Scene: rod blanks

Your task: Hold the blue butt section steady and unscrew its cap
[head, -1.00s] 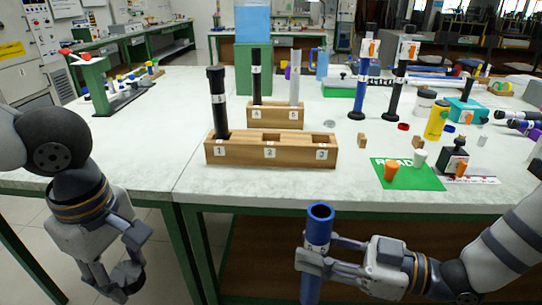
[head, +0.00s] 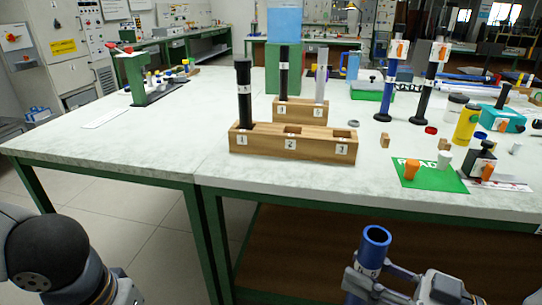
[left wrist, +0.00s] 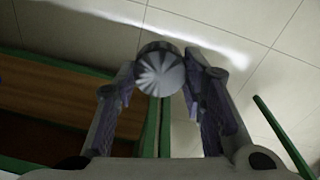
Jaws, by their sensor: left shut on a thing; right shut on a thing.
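The blue butt section (head: 376,238) is an upright blue tube with a pale label, low in the head view. Its top end is open and hollow, with no cap on it. My right gripper (head: 366,279) is shut around it just below the rim; its lower part is cut off by the frame. In the left wrist view, my left gripper (left wrist: 160,84) is shut on a round grey, ribbed cap (left wrist: 160,72), held between its fingertips over the floor. The cap is apart from the tube. In the head view only my left arm shows at the lower left; its gripper is out of frame.
A wooden rack (head: 292,146) with numbered slots holds a black rod (head: 243,92) at its left. A second rack (head: 300,108) stands behind it. A green mat (head: 430,178) lies near the front edge.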

